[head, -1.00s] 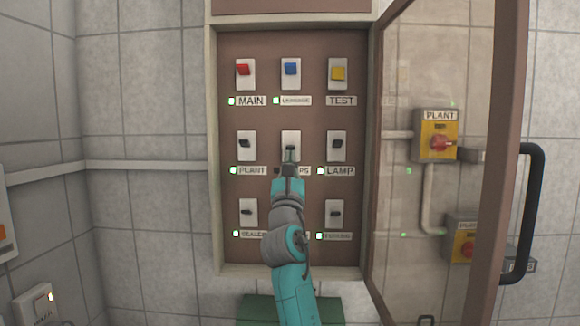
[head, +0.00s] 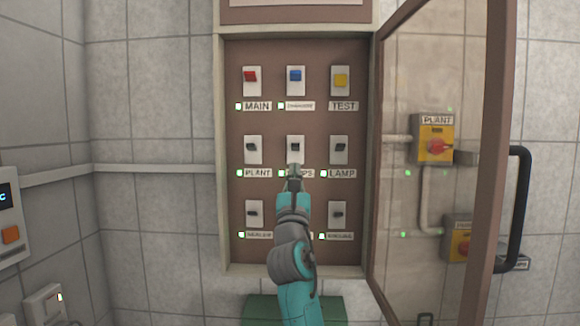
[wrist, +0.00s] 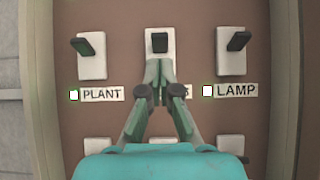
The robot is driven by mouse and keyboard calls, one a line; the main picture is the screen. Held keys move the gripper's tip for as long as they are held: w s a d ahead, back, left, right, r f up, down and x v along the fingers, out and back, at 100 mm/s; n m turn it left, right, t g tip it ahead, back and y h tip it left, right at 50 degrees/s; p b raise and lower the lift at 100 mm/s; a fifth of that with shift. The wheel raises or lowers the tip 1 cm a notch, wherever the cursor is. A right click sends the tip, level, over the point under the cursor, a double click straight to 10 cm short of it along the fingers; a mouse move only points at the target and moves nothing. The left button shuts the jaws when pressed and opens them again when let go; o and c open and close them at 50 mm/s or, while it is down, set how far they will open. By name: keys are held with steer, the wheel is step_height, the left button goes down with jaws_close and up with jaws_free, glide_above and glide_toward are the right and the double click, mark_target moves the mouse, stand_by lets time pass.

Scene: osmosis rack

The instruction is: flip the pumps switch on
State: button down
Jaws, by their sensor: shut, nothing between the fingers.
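The pumps switch (head: 295,147) is a black toggle on a white plate in the middle of the panel's middle row. It also shows in the wrist view (wrist: 159,42), its toggle just beyond my fingertips. Its label (head: 304,173) is partly hidden by my gripper, with only the end of the word showing. A green light shows beside the label. My gripper (head: 294,172) is shut and empty. Its fingertips (wrist: 159,66) overlap the lower part of the switch plate, below the toggle. I cannot tell whether they touch the plate.
The plant switch (head: 253,148) is to the left and the lamp switch (head: 338,148) to the right, close by. Red, blue and yellow switches form the row above. The open glazed door (head: 490,150) with a black handle (head: 522,210) stands at the right.

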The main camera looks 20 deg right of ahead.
steer(key=s+a+r, duration=0.1)
steer(key=s+a, duration=0.1)
steer(key=s, duration=0.5)
steer(key=shift+s+a+r, duration=0.2)
steer(key=shift+s+r, duration=0.05)
